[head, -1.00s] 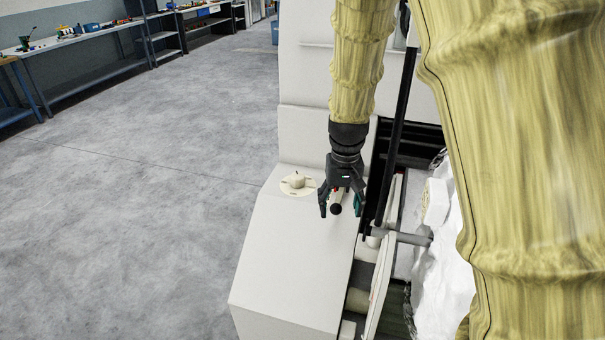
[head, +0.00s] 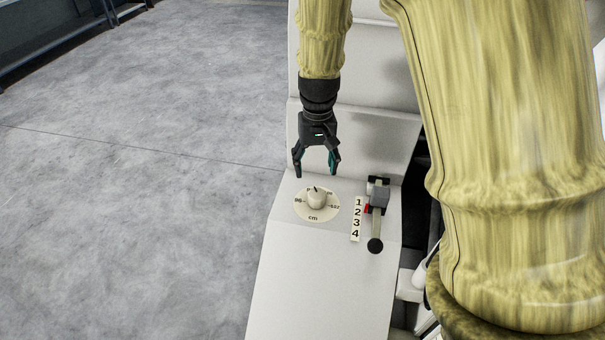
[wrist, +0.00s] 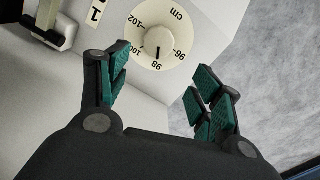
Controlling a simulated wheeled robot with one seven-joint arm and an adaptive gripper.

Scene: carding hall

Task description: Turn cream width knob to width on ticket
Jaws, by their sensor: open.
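The cream width knob (head: 317,198) sits on a round cream dial marked in cm on the sloped top of the white machine. The dial (wrist: 176,20) shows 96, 98, 100 and 102 in the wrist view, and the knob's dark pointer line is at 98. My gripper (head: 316,174) is open and empty, its fingers pointing down just behind and above the knob. In the wrist view my gripper (wrist: 160,95) has its two green-padded fingers wide apart, with the knob beyond them, untouched. No ticket can be made out in these frames.
Right of the dial a lever (head: 376,222) with a black ball end stands beside a scale strip (head: 357,219) numbered 1 to 4. A white machine panel (head: 372,95) rises behind. Open grey floor (head: 150,200) lies left.

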